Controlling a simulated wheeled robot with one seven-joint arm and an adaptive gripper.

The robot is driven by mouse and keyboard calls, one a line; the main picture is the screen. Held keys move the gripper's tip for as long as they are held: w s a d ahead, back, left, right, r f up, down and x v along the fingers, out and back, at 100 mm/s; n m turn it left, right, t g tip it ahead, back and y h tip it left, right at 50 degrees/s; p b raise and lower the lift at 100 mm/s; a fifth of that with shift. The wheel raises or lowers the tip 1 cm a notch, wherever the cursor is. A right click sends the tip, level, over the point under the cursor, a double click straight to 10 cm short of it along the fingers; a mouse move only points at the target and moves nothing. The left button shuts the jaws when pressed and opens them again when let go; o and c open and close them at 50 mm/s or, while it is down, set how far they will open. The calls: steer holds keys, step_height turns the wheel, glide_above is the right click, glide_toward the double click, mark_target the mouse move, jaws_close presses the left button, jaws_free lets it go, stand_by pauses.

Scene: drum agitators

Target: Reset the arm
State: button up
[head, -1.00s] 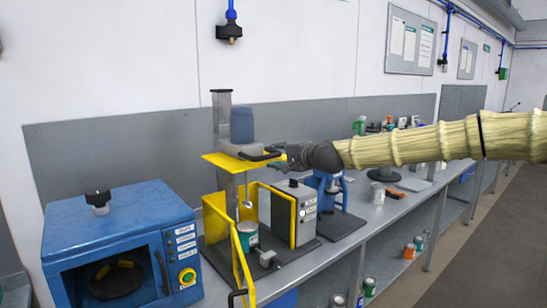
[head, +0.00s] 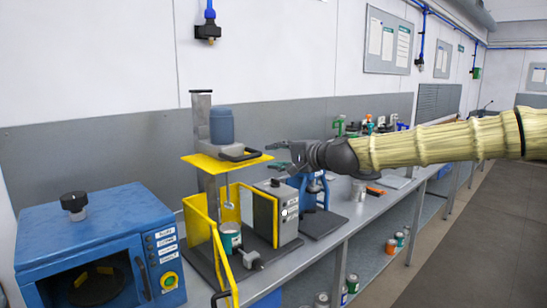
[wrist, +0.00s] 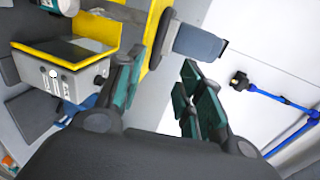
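My gripper (head: 279,157) is at the end of my sleeved arm, which reaches in from the right above the bench. In the wrist view my gripper (wrist: 155,95) has its dark green finger pads spread apart with nothing between them. The drum agitator stands left of it, with a yellow plate (head: 212,168), a blue-grey motor (head: 222,124) and a black handle (head: 239,154). The fingertips are just right of the handle and appear apart from it. A can (head: 230,238) stands under the agitator, inside the open yellow guard (head: 222,262).
A blue oven-like machine (head: 95,245) stands at the left. A grey control box (head: 283,215) and a blue device (head: 318,190) stand below my gripper. Cans and tools crowd the bench further back. The floor (head: 440,250) at the right is clear.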

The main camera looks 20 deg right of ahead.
steer(key=shift+s, duration=0.25)
steer(key=shift+d, duration=0.1)
stand_by(0.3)
steer(key=s+a+f+n+g+h, duration=0.1)
steer(key=a+f+n+g, duration=0.15)
steer(key=f, duration=1.05)
steer(key=s+a+f+n+g+h, duration=0.15)
steer(key=a+f, duration=0.25)
steer(key=f, duration=0.8)
steer(key=s+a+f+n+g, duration=0.1)
steer(key=s+f, duration=0.3)
steer(key=f, duration=0.3)
steer(key=s+a+f+g, duration=0.1)
steer(key=s+a+f, duration=0.15)
steer(key=f, duration=0.45)
steer(key=s+f+n+g, duration=0.1)
steer(key=s+f+g, duration=0.1)
steer(key=s+f, duration=0.4)
steer(key=s+a+f+n+g+h, duration=0.2)
steer(key=s+f+n+g, duration=0.1)
steer(key=s+f, duration=1.25)
steer(key=s+f+n+g, duration=0.1)
steer(key=s+f, duration=0.3)
steer(key=s, duration=0.6)
steer(key=s+f+n+g, duration=0.2)
steer(key=s+f+n, duration=0.1)
steer(key=s, duration=0.7)
steer(key=shift+s+d+f+n+g+h, duration=0.35)
steer(key=shift+d+f+h, duration=0.1)
steer(key=shift+f, duration=0.35)
